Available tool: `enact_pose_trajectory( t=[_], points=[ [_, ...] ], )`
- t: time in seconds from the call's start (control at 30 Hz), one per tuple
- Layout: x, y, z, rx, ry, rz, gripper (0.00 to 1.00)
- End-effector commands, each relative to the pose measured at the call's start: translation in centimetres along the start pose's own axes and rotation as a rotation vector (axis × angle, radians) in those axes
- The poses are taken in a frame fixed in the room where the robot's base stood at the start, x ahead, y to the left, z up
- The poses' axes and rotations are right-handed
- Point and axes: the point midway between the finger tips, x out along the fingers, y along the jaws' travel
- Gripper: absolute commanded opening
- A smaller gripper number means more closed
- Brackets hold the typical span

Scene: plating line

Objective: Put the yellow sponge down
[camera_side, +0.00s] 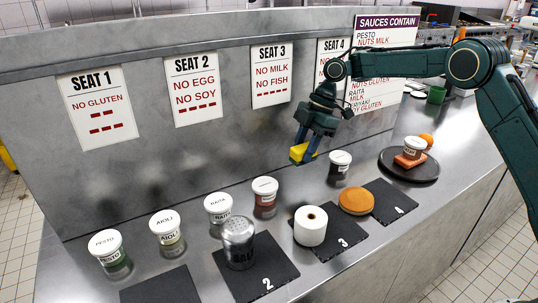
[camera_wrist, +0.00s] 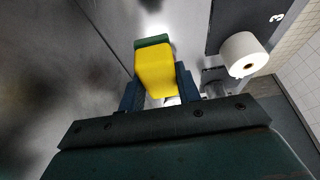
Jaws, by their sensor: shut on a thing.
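The yellow sponge (camera_side: 302,153) is held in my gripper (camera_side: 306,145), up in the air above the steel counter, near the back wall. In the wrist view the sponge (camera_wrist: 155,72) sits between the two blue fingers of my gripper (camera_wrist: 160,88), with a green layer at its far end. The gripper is shut on it. The sponge is apart from the counter and from the jars below it.
Lidded jars, such as one jar (camera_side: 264,197), line the back of the counter. A dark plate (camera_side: 428,173) with items stands at right. Signs hang on the wall.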

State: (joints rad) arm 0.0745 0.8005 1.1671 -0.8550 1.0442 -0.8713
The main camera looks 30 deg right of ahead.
Motion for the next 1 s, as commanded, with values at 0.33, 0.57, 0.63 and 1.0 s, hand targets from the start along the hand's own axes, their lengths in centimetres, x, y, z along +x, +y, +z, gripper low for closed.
enact_pose_trajectory(
  t=[0.33, 0.57, 0.63, 1.0],
  points=[
    [-0.1, -0.1, 1.1, 0.002, 0.003, 0.0, 0.12],
    [2.1, -0.1, 2.0, 0.003, 0.004, -0.002, 0.12],
    [2.7, -0.1, 2.2, 0.003, 0.003, -0.002, 0.12],
    [3.9, -0.1, 2.7, 0.003, 0.003, -0.001, 0.12]
  ],
)
